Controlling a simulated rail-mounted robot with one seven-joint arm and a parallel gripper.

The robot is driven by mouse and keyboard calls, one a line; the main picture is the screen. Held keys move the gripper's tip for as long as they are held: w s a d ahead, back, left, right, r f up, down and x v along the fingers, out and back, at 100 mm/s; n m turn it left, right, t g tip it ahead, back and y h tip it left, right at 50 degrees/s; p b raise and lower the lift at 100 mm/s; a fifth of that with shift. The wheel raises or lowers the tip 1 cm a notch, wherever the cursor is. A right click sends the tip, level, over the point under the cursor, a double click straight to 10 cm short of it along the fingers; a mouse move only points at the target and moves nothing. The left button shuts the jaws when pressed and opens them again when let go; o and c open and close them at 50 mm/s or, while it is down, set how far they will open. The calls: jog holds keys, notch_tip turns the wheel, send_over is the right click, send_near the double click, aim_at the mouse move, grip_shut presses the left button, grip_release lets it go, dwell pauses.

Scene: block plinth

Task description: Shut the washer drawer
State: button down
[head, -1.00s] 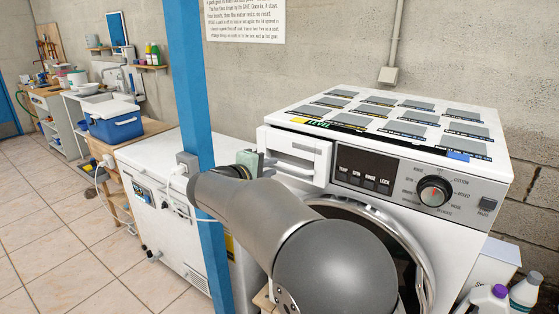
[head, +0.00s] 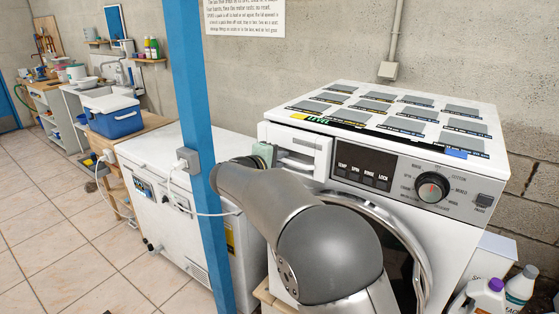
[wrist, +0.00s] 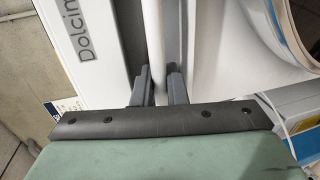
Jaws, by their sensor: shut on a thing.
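The washer (head: 400,150) is a white front-loader with a dark display, a round dial and a round door. Its drawer (head: 308,140) is at the upper left of the front, with a recessed handle area. I cannot tell exactly how far the drawer stands out. My gripper (head: 264,154), with a green body, is at the drawer's left side, and my arm hides part of the front below. In the wrist view, the fingers of my gripper (wrist: 158,82) are shut on a white upright bar (wrist: 153,35), which looks like the drawer's handle, beside a white panel with lettering.
A blue post (head: 196,120) stands close left of my arm. A white chest appliance (head: 160,155) with a cable is behind it. Bottles (head: 490,292) stand at the washer's lower right. The tiled floor at left is clear.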

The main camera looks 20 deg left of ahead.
jog(key=x, duration=0.3)
jog(key=shift+w+d+r, duration=0.1)
jog(key=shift+w+r, duration=0.2)
jog(key=shift+w, duration=0.05)
jog(key=shift+r, duration=0.1)
jog(key=c, duration=1.8)
grip_release()
jog(key=shift+w, duration=0.1)
jog(key=b+v, duration=0.4)
jog(key=v, duration=1.3)
jog(key=shift+s, duration=0.35)
